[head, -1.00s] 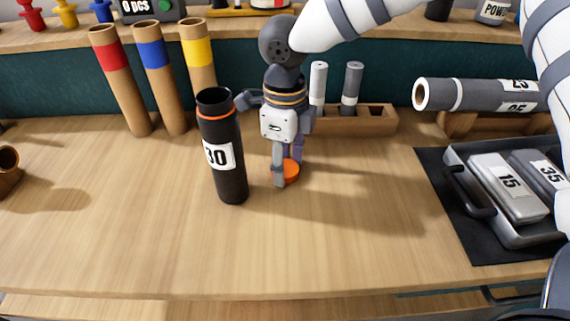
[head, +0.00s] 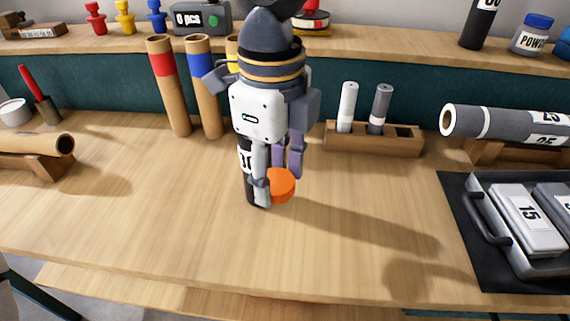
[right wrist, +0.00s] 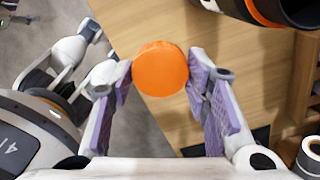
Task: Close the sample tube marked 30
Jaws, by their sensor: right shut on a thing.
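My right gripper (right wrist: 160,75) is shut on an orange cap (right wrist: 160,68), its pads against the cap's sides. The cap also shows low at the fingertips in the head view (head: 279,186). The black sample tube marked 30 (head: 250,188) stands upright on the table, mostly hidden behind my right gripper; only part of its label shows. In the right wrist view, a black tube mouth with an orange ring (right wrist: 262,12) is at the top right, apart from the cap. Gripper-like parts of mine show at the left there; their jaw state is unclear.
Cardboard tubes with red (head: 169,90) and blue (head: 206,90) bands stand behind. A wooden holder (head: 374,140) with two small tubes is right of my gripper. A grey roll (head: 490,122) and a tray with weights (head: 490,222) are farther right. The front table is clear.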

